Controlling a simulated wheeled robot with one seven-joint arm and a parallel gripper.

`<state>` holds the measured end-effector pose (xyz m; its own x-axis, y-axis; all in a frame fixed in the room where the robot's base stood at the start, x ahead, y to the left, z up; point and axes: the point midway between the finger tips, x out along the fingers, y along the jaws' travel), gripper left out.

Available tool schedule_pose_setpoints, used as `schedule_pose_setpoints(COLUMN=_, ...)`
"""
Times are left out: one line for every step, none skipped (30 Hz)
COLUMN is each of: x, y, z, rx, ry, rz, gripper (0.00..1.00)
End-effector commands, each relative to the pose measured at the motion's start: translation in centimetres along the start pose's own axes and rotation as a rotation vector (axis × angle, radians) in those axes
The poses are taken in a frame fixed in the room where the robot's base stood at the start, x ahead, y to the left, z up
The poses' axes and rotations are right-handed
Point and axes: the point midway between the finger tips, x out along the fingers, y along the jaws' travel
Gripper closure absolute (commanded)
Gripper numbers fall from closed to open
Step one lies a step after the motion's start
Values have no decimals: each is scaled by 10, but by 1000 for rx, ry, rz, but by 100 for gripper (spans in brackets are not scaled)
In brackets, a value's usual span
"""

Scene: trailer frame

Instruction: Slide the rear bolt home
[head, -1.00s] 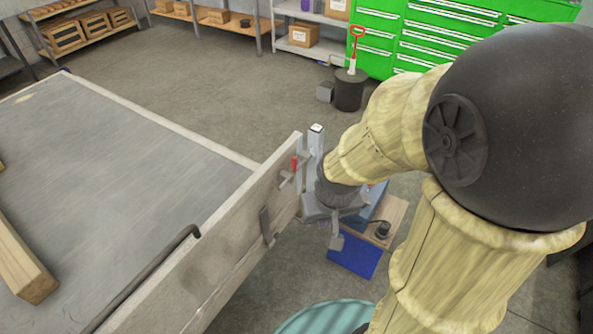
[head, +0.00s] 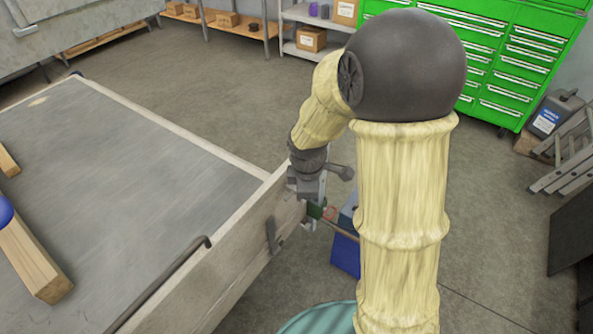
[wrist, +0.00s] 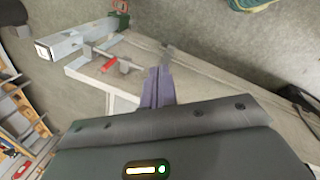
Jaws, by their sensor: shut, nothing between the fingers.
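The bolt (wrist: 124,65) shows in the wrist view as a grey bar with a red mark (wrist: 105,66) beside it, on the pale board at the trailer's corner. In the head view my arm hides it. My gripper (wrist: 157,72) is shut and empty, its fingertips above the board, right of and below the bolt in the wrist picture. I cannot tell whether they touch anything. In the head view my gripper is at the trailer's corner, its tips hidden. A second grey latch piece (head: 272,236) sits on the trailer's side board (head: 240,262).
A dark bent rod (head: 170,275) runs along the side board. A wooden beam (head: 32,262) lies on the trailer bed. A blue box (head: 345,256) is on the floor by the corner.

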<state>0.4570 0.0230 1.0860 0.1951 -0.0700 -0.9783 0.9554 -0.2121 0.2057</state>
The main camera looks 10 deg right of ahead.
Motion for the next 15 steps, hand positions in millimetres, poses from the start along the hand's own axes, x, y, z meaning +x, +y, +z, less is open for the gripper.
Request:
schedule_pose_setpoints(x=-3, y=8, z=-5, rx=-92, ry=-5, rz=-2, gripper=100)
schedule_pose_setpoints(x=-2, y=12, z=-7, rx=-151, ry=-8, rz=-2, gripper=100)
schedule_pose_setpoints(x=-1, y=17, z=-11, rx=-227, ry=-12, rz=-2, gripper=100)
schedule_pose_setpoints(x=-1, y=21, z=-13, rx=-286, ry=-15, rz=-3, gripper=100)
schedule_pose_setpoints(x=0, y=25, z=-16, rx=-343, ry=-18, rz=-2, gripper=100)
schedule_pose_setpoints(x=1, y=30, z=-19, rx=-420, ry=-22, rz=-3, gripper=100)
schedule_pose_setpoints(x=2, y=34, z=-21, rx=-477, ry=-25, rz=-3, gripper=100)
schedule_pose_setpoints(x=3, y=38, z=-24, rx=-535, ry=-28, rz=-4, gripper=100)
schedule_pose_setpoints(x=4, y=43, z=-28, rx=-612, ry=-33, rz=-5, gripper=100)
schedule_pose_setpoints(x=5, y=46, z=-30, rx=-670, ry=-36, rz=-6, gripper=100)
schedule_pose_setpoints(x=6, y=50, z=-33, rx=-726, ry=-39, rz=-8, gripper=100)
schedule_pose_setpoints(x=7, y=55, z=-36, rx=-802, ry=-44, rz=-9, gripper=100)
schedule_pose_setpoints(x=8, y=58, z=-39, rx=-858, ry=-47, rz=-11, gripper=100)
schedule_pose_setpoints(x=9, y=61, z=-41, rx=-911, ry=-50, rz=-12, gripper=100)
schedule_pose_setpoints(x=11, y=66, z=-44, rx=-978, ry=-54, rz=-13, gripper=100)
